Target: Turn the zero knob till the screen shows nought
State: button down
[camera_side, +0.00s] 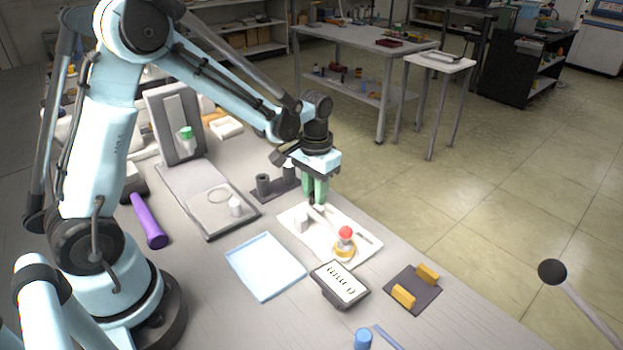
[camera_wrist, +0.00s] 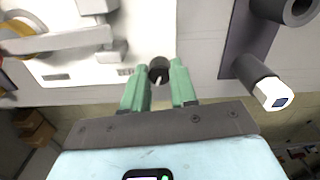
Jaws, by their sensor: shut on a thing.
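My gripper (camera_side: 316,198) points down at the far part of a white plate (camera_side: 300,236). Its green fingers are closed on a small dark round knob with a pale pointer line (camera_wrist: 158,70), between the fingertips in the wrist view (camera_wrist: 160,84). In the side view the fingers mostly hide the knob. A tilted screen box (camera_side: 340,284) with a pale face and dark marks stands at the near edge of the plate. The marks are too small to read. The screen does not clearly show in the wrist view.
On the plate is a red ball on a yellow ring (camera_side: 345,236). Beside the screen are a blue tray (camera_side: 264,265) and a dark mat with yellow blocks (camera_side: 413,289). A dark holder (camera_side: 272,187) with upright cylinders stands behind, close to my gripper.

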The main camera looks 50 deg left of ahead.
jog(key=shift+m, duration=0.5)
jog(key=c, duration=0.9)
grip_release()
jog(key=shift+r, duration=0.1)
notch_tip(320, 180, up, 12)
